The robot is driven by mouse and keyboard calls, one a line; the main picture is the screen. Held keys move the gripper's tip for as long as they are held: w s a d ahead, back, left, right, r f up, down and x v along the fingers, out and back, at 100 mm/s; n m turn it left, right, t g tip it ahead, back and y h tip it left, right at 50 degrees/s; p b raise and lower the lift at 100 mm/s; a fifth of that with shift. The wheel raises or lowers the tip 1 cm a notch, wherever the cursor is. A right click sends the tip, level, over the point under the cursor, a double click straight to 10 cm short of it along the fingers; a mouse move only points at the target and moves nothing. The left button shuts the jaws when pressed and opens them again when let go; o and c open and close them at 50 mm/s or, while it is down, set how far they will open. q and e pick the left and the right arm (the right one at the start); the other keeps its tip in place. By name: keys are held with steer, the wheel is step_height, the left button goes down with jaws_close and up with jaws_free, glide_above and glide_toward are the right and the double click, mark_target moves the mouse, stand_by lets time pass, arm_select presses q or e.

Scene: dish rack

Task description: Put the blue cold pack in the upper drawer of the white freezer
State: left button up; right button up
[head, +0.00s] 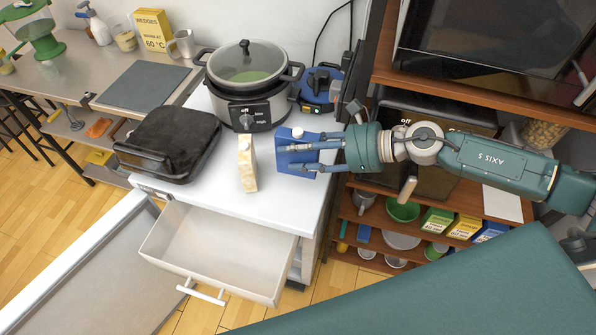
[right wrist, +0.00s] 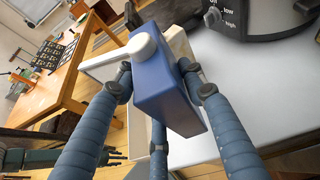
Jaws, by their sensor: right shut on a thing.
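The blue cold pack (head: 295,160), a blue box with a white cap, is held by my right gripper (head: 312,157). The fingers reach in from the right in the head view.
A cream carton (head: 247,165) stands on the freezer top just left of the pack. A slow cooker (head: 254,112), a black grill (head: 172,140) and a blue device (head: 320,86) stand around the back. A wooden shelf (head: 440,219) is at the right.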

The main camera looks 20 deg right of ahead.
mark_target(298, 174)
step_height(298, 174, down, 8)
stand_by(0.5)
steer(key=shift+f, duration=0.3)
steer(key=o, duration=1.5)
steer(key=shift+r, duration=0.1)
